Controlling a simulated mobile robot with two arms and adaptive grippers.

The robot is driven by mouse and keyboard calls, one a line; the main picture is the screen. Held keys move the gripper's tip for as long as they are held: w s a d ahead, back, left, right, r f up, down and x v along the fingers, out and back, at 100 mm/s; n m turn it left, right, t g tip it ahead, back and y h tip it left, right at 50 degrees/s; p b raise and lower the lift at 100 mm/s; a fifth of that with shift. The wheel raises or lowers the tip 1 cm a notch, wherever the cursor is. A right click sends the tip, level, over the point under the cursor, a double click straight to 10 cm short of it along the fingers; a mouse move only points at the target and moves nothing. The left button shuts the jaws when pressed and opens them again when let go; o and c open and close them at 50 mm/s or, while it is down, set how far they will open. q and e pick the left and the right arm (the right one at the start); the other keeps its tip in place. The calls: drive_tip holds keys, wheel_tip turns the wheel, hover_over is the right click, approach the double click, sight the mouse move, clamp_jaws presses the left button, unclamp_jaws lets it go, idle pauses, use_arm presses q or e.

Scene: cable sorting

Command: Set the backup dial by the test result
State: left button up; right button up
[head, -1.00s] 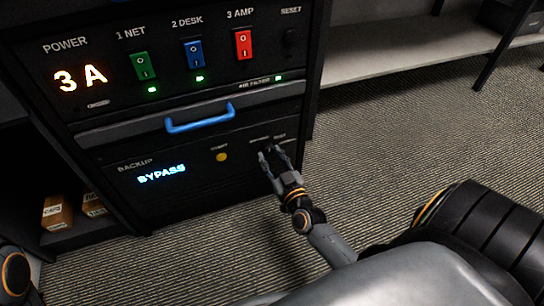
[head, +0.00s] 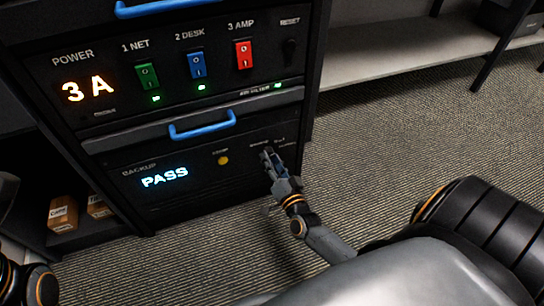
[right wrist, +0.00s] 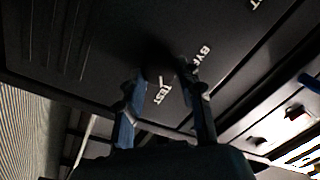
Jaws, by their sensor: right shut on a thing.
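The backup panel (head: 205,185) is the dark lower unit of the rack. Its display (head: 165,177) reads PASS in pale blue, and a yellow round lamp (head: 223,160) is lit to the right. My right gripper (head: 267,156) is at the panel's right side, shut on the backup dial. In the right wrist view the dark dial (right wrist: 158,56) sits between the two fingers. A short white mark near it points toward the word TEST; part of BYPASS shows beside the right finger. The dial is mostly in shadow. My left gripper is not in view.
Above, the power panel shows 3 A (head: 88,90), with green (head: 147,76), blue (head: 197,65) and red (head: 243,55) switches and a dark reset control (head: 289,50). A blue handle (head: 203,124) sticks out above the backup panel. Small boxes (head: 63,214) stand lower left. Carpet lies open right.

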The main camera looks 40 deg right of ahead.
drive_tip(key=m, duration=0.3)
drive_tip(key=shift+m+h, duration=0.4)
drive_tip(key=shift+m, duration=1.9)
drive_tip(key=o, duration=1.2)
drive_tip(key=shift+f, duration=0.1)
drive_tip(key=v, duration=1.2)
